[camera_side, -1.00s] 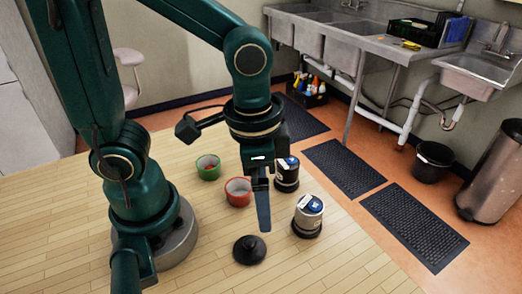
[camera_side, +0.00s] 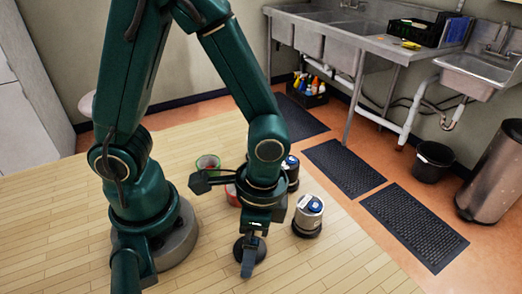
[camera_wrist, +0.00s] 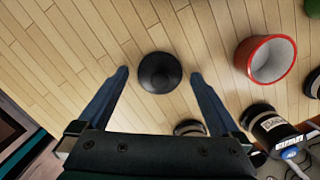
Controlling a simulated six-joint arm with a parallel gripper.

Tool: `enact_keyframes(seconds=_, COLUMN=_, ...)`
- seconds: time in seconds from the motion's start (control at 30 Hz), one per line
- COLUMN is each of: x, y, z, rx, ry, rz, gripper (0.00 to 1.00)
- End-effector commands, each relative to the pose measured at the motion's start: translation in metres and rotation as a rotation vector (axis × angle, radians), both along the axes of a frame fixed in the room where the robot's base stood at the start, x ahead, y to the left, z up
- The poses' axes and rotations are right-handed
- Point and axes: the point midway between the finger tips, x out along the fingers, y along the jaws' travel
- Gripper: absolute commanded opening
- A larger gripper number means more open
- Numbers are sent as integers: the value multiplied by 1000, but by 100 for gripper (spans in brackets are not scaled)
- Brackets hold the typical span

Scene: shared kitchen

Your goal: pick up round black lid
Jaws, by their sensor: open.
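The round black lid (camera_wrist: 160,72) lies on the wooden table, with a small knob at its centre. In the wrist view it sits between and just beyond the tips of my open gripper (camera_wrist: 158,75), with a gap on each side. In the side view my gripper (camera_side: 248,262) points down at the lid (camera_side: 240,250) and its fingers hide part of it. Nothing is held. I cannot tell the exact height of the fingertips above the table.
A green bowl (camera_side: 208,163) is farther back. A canister with a blue top (camera_side: 309,212) stands to the right, and another (camera_side: 290,170) is behind it. The table's front is clear.

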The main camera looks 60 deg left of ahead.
Motion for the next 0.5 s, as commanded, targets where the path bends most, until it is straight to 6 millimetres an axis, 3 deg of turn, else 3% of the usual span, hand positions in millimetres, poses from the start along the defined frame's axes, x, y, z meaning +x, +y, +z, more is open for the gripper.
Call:
enact_keyframes(seconds=0.17, x=0, y=0, z=0, rx=0, ry=0, rz=0, gripper=100)
enact_keyframes(seconds=0.37, x=0, y=0, z=0, rx=0, ry=0, rz=0, gripper=27)
enact_keyframes(seconds=0.4, x=0, y=0, z=0, rx=0, ry=0, rz=0, gripper=20)
enact_keyframes(seconds=0.5, x=0, y=0, z=0, rx=0, ry=0, rz=0, gripper=20)
